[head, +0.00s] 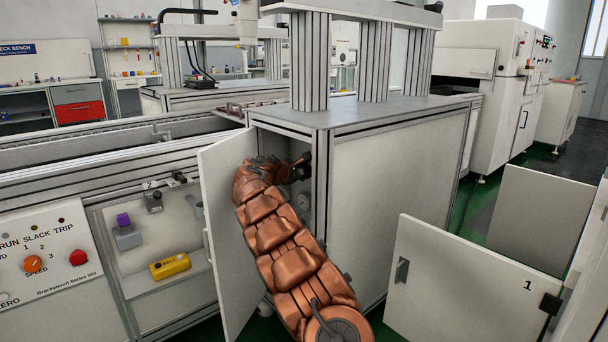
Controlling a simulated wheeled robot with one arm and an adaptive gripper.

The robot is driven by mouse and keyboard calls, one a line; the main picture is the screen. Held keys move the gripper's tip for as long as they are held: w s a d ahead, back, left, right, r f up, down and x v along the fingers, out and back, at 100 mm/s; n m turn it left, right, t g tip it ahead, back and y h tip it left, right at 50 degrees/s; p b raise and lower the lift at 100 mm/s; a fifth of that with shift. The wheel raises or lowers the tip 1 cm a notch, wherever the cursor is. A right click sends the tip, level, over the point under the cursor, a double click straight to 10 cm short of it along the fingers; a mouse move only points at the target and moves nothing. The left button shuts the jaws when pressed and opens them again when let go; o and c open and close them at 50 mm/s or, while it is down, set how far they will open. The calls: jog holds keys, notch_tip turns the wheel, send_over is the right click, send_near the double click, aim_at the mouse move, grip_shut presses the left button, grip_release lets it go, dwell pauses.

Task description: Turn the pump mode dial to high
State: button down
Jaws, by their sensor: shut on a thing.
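My copper-coloured arm reaches up from the bottom centre into an open cabinet (399,180) under the grey machine top. My dark gripper (302,166) is inside the opening, near its right-hand frame post. It is shut on what appears to be the pump mode dial, but the fingers and shadow hide that dial, so its setting cannot be read. A small round grey fitting (303,202) shows just below the gripper inside the cabinet.
The open cabinet door (222,225) stands close on the left of my arm. A control panel (45,262) with an orange speed knob (33,264) and red button (79,258) is far left. A yellow box (170,266) sits on a shelf. A white panel marked 1 (460,280) stands right.

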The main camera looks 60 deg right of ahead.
jog(key=shift+s+f+m+t+h+b, duration=0.15)
jog(key=shift+m+t+h+b, duration=0.1)
jog(key=shift+m+b, duration=0.35)
jog(key=shift+w+f+m+t+h+b, duration=0.15)
jog(key=shift+m+t+h+b, duration=0.1)
jog(key=shift+m+b, duration=0.35)
jog(key=shift+s+m+h+b, duration=0.2)
jog(key=shift+m+h+b, duration=0.1)
jog(key=shift+m+b, duration=0.25)
jog(key=m+t+h, duration=0.1)
jog(key=m, duration=0.2)
jog(key=shift+m, duration=0.35)
jog(key=shift+w+f+m+g+h, duration=0.1)
jog(key=shift+m+g+h, duration=0.7)
jog(key=shift+m, duration=1.95)
jog(key=shift+w+f+m+g+h, duration=0.15)
jog(key=shift+m+g+h, duration=0.65)
jog(key=shift+m, duration=2)
jog(key=shift+w+f+m+g+h, duration=0.1)
jog(key=shift+m+g+h, duration=0.7)
jog(key=shift+m, duration=1.95)
jog(key=shift+d, duration=0.1)
